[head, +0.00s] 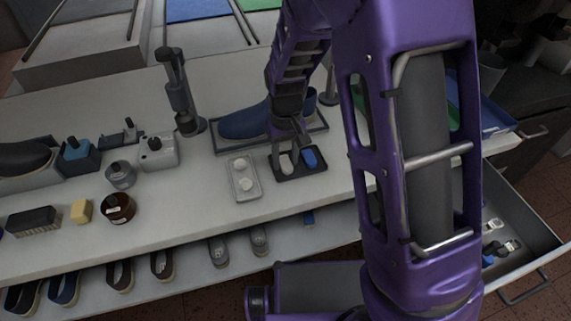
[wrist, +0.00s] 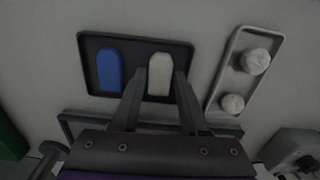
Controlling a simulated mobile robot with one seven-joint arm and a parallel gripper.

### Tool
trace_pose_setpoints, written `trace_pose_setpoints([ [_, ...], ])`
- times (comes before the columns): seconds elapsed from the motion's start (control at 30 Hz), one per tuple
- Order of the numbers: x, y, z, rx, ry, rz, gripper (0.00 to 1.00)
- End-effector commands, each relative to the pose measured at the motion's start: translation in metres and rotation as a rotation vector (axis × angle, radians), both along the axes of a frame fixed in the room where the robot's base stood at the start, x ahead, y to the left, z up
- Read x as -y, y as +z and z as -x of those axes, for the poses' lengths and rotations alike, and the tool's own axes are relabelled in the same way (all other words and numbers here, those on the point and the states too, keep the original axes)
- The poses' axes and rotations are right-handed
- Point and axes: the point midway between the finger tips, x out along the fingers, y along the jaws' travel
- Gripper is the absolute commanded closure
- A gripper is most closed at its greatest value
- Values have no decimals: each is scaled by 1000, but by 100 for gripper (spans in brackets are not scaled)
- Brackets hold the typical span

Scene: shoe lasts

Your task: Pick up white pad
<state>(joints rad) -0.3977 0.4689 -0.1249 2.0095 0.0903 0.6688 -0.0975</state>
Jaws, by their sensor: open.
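The white pad (wrist: 160,75) is a pale oblong with a rounded end, lying in a dark tray (wrist: 183,45) beside a blue pad (wrist: 109,71). In the head view the white pad (head: 287,163) lies left of the blue pad (head: 309,159) in the dark tray (head: 300,177). My gripper (wrist: 160,78) is open, with its two fingers pointing at the white pad, one on either side of it in the wrist view. Whether the fingers touch the pad or hover above it cannot be told. In the head view my gripper (head: 292,137) is over the tray's far side.
A light tray (head: 232,188) with two white round pieces stands left of the dark tray. A blue shoe last (head: 243,123) lies in a frame behind. A dark post (head: 180,95) stands at left. Shoes fill a lower shelf. Bare tabletop (head: 190,185) lies left of the light tray.

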Motion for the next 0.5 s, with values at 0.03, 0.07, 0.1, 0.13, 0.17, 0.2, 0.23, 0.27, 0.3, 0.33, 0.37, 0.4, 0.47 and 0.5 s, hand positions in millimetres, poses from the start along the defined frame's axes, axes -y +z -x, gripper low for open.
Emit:
trace_pose_setpoints([
  [0.03, 0, 0, 0, 0, 0, 0, 56],
  [0.07, 0, 0, 0, 1, 0, 0, 56],
  [0.1, 0, 0, 0, 1, 0, 0, 56],
  [0.13, 0, 0, 0, 1, 0, 0, 56],
  [0.17, 0, 0, 0, 1, 0, 0, 60],
  [0.2, 0, 0, 0, 1, 0, 0, 67],
  [0.23, 0, 0, 0, 1, 0, 0, 72],
  [0.27, 0, 1, 0, 1, 0, 0, 78],
  [0.3, 0, 1, 0, 1, 0, 0, 85],
  [0.33, 0, 1, 0, 1, 0, 0, 90],
  [0.37, 0, 1, 0, 1, 0, 0, 96],
  [0.4, 0, 1, 0, 1, 0, 0, 100],
  [0.47, 0, 1, 0, 1, 0, 0, 100],
  [0.5, 0, 1, 0, 1, 0, 0, 100],
])
